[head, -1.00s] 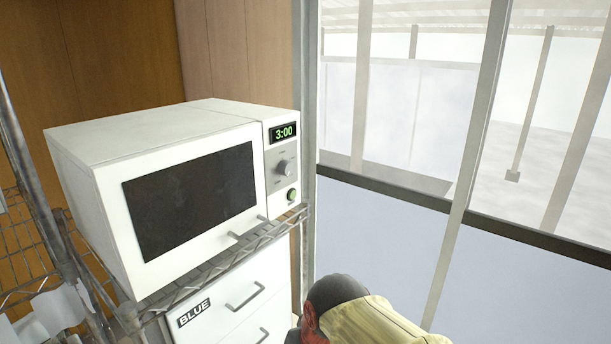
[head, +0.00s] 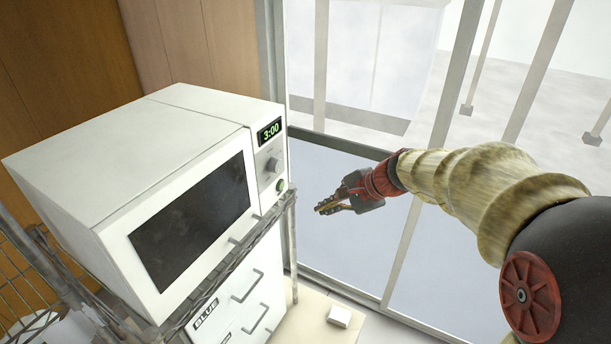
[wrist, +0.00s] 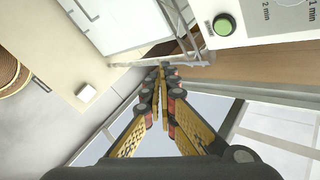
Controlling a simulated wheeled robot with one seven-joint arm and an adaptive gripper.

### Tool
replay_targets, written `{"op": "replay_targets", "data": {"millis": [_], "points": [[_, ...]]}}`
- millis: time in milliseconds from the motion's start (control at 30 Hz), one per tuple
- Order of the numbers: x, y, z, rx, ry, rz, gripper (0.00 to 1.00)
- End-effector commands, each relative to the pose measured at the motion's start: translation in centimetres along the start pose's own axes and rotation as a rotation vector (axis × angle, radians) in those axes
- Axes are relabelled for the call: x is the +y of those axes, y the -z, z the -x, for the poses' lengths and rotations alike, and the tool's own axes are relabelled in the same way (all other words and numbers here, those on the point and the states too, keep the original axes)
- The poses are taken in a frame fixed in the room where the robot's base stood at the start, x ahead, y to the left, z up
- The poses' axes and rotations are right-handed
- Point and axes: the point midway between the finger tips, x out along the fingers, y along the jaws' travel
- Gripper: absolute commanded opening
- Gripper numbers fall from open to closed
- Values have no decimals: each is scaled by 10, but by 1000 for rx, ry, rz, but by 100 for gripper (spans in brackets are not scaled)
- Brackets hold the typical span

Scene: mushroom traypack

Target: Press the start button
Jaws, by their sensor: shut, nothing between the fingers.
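A white microwave (head: 120,185) stands on a wire shelf, its display reading 3:00. Its green round start button (head: 281,185) is low on the control panel, below a knob. The button also shows in the wrist view (wrist: 224,24), at the upper right, unobstructed. My gripper (head: 318,210) is shut and empty. In the head view it is to the right of the button and slightly lower in the picture, with a visible gap. In the wrist view its fingertips (wrist: 163,68) meet below and left of the button, apart from it.
A wire shelf (head: 215,268) carries the microwave. White drawers labelled BLUE (head: 235,300) stand below it. A small white box (head: 339,316) lies low down to the right. A glass wall with metal frames (head: 440,120) is behind my arm.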

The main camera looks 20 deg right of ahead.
Motion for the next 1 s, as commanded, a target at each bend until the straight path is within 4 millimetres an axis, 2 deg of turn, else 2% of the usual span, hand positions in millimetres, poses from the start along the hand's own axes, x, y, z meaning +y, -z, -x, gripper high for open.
{"op": "replay_targets", "data": {"millis": [133, 667, 1000], "points": [[-22, 0, 4, -2, 64, -104, 0], [-24, 0, 3, -1, 66, -147, 0], [-46, -16, -19, -3, 65, -145, 0]]}}
